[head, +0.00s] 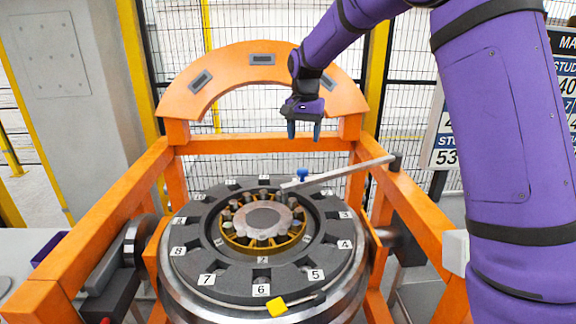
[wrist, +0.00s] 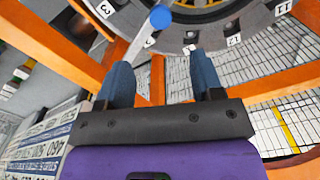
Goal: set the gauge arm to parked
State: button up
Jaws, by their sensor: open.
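The gauge arm (head: 345,172) is a pale grey bar. It runs from a dark post (head: 395,162) on the right orange rail inward over the numbered wheel ring (head: 225,283). A blue knob (head: 302,174) stands near its inner end. My gripper (head: 304,132) hangs above the knob, fingers pointing down, open and empty. In the wrist view the blue knob (wrist: 161,17) lies beyond the open fingers (wrist: 161,68), with a gap between. Part of the gauge arm (wrist: 139,40) shows there behind the left finger.
An orange gantry arch (head: 215,74) with grey plates stands behind the wheel. Orange rails (head: 95,215) flank it on both sides. A yellow tag (head: 276,306) sits at the ring's front edge. A sign board (head: 440,150) stands at right, partly behind my arm.

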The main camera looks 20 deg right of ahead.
aim_at(303, 170)
notch_tip(303, 170, down, 11)
jog(key=shift+r, duration=0.1)
dwell(0.4)
